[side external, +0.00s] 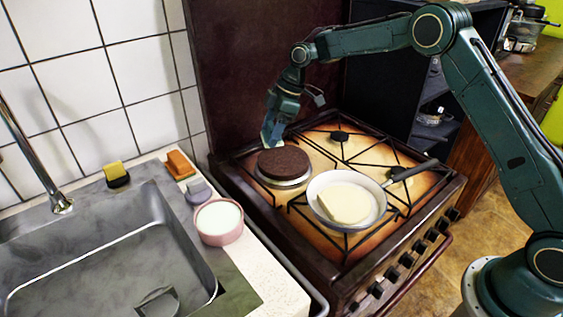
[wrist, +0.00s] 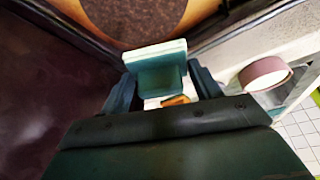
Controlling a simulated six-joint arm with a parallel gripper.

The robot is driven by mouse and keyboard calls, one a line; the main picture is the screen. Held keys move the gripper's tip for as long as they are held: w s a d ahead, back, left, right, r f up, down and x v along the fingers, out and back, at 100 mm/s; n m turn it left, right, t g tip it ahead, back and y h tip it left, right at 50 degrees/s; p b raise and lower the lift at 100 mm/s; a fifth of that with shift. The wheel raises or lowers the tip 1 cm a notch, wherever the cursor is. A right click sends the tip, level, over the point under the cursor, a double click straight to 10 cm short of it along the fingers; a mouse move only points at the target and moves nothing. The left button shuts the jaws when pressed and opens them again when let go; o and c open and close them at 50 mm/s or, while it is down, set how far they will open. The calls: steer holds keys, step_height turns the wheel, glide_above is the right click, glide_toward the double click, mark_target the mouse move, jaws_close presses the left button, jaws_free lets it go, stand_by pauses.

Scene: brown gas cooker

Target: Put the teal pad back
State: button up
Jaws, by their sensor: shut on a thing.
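The teal pad (wrist: 158,72), with a pale strip along one edge, is between the fingers of my gripper (wrist: 164,88) in the wrist view. My gripper is shut on it. In the side external view my gripper (side external: 273,128) is above the back left of the cooker, just behind the brown round pad on the burner. The teal pad (side external: 267,138) shows there as a small pale teal patch below the fingers. It looks held clear of the cooker, though the exact gap is hard to judge.
The cooker holds a brown disc (side external: 284,162) on a burner and a white pan (side external: 322,182) with a pale slab (side external: 345,203). On the sink counter are an orange-brown sponge (side external: 179,163), a grey pad (side external: 198,192), a yellow-black sponge (side external: 116,174) and a pink bowl (side external: 219,236).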

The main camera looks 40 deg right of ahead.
steer(key=s+a+r+n, duration=0.1)
steer(key=s+a+r, duration=0.1)
steer(key=s+a, duration=0.6)
steer(key=n+g, duration=0.1)
steer(key=n, duration=0.2)
glide_above(254, 288)
steer(key=d, duration=0.1)
steer(key=shift+s+d+r, duration=0.1)
steer(key=shift+d+r, duration=0.05)
steer(key=shift+r, duration=0.3)
steer(key=shift+f, duration=0.1)
steer(key=shift+f, duration=3.15)
steer(key=shift+f, duration=0.85)
